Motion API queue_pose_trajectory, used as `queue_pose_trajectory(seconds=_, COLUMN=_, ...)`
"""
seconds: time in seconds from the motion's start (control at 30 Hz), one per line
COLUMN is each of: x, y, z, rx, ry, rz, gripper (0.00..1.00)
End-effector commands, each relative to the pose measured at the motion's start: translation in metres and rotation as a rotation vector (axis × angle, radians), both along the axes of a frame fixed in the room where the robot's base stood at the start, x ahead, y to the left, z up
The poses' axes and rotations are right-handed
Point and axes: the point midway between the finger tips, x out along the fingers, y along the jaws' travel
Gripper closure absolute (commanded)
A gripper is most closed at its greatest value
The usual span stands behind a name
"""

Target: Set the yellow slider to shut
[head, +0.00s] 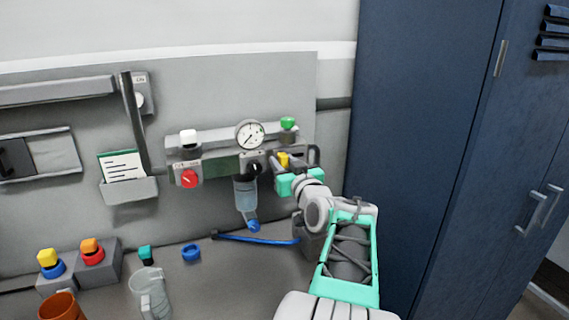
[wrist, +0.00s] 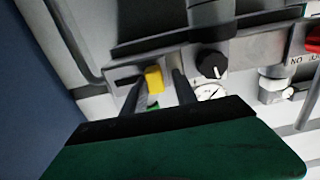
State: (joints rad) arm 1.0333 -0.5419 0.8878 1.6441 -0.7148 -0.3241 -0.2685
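The yellow slider (wrist: 153,79) is a small block on a grey housing with a dark slot running to its left in the wrist view. In the head view the yellow slider (head: 283,159) shows just above my teal gripper at the right end of the wall panel. My gripper (wrist: 158,85) is open, with one dark finger on each side of the slider. The left finger is very close to the slider; I cannot tell whether it touches. A gap shows between the slider and the right finger. In the head view my fingertips are mostly hidden.
Beside the slider are a black knob (wrist: 211,65) and a gauge (head: 249,134). A red knob (head: 189,178), a clear bowl (head: 246,191) and a green-topped fitting (head: 288,123) share the panel. A blue cabinet (head: 425,130) stands close on the right.

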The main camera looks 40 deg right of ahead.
Motion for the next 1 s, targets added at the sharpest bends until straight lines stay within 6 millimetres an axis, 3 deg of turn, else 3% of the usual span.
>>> queue_pose_trajectory(seconds=0.13, x=0.000, y=-0.001, z=0.000, rx=0.000, ry=0.000, rz=-0.001, gripper=0.56)
queue_pose_trajectory(seconds=0.43, x=-0.006, y=-0.001, z=-0.001, rx=-0.001, ry=-0.001, rz=-0.005, gripper=0.56)
queue_pose_trajectory(seconds=0.8, x=-0.067, y=0.023, z=-0.002, rx=-0.001, ry=-0.001, rz=-0.005, gripper=0.56)
queue_pose_trajectory(seconds=1.0, x=-0.074, y=0.028, z=0.000, rx=0.000, ry=0.000, rz=-0.001, gripper=0.56)
